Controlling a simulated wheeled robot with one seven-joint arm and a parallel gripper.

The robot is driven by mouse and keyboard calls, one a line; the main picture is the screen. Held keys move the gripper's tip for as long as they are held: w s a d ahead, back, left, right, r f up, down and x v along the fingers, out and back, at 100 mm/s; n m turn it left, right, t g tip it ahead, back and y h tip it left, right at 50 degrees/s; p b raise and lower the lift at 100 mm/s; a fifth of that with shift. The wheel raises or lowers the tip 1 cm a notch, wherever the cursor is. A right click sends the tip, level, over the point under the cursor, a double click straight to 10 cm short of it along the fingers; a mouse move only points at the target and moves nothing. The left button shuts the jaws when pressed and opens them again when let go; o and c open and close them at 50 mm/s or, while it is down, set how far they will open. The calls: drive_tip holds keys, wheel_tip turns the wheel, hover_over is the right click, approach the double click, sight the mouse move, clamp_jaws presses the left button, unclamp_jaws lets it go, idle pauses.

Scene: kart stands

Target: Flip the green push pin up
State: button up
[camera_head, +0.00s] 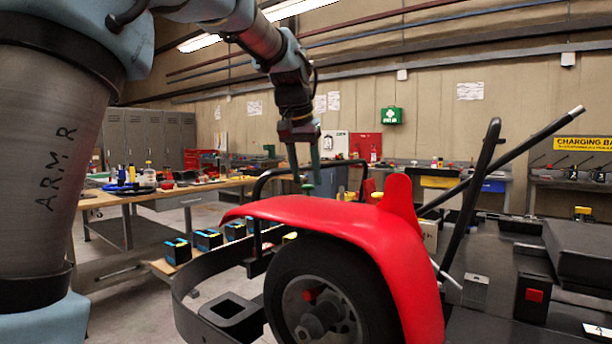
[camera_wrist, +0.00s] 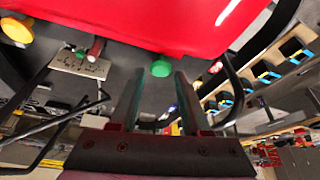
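The green push pin (camera_wrist: 161,67) shows as a round green head in the wrist view, close to the red bodywork and just beyond my fingertips. In the head view a small green piece (camera_head: 307,188) shows just below my gripper (camera_head: 306,170), behind the red fender. In the wrist view my gripper (camera_wrist: 158,88) is open, its two fingers apart with the green head roughly centred between their tips. I see no contact between fingers and pin. The pin's shaft is hidden, so I cannot tell whether it is up or down.
The red fender (camera_head: 300,214) and front wheel (camera_head: 325,295) stand close below my gripper. In the wrist view a yellow knob (camera_wrist: 17,30) and a metal plate (camera_wrist: 80,64) with small switches lie to the left. A workbench (camera_head: 160,195) stands at the left.

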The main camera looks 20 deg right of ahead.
drive_tip(key=shift+o, duration=1.4)
drive_tip(key=shift+f, duration=0.15)
drive_tip(key=v, duration=1)
drive_tip(key=shift+r, duration=0.4)
drive_tip(key=shift+s, duration=0.1)
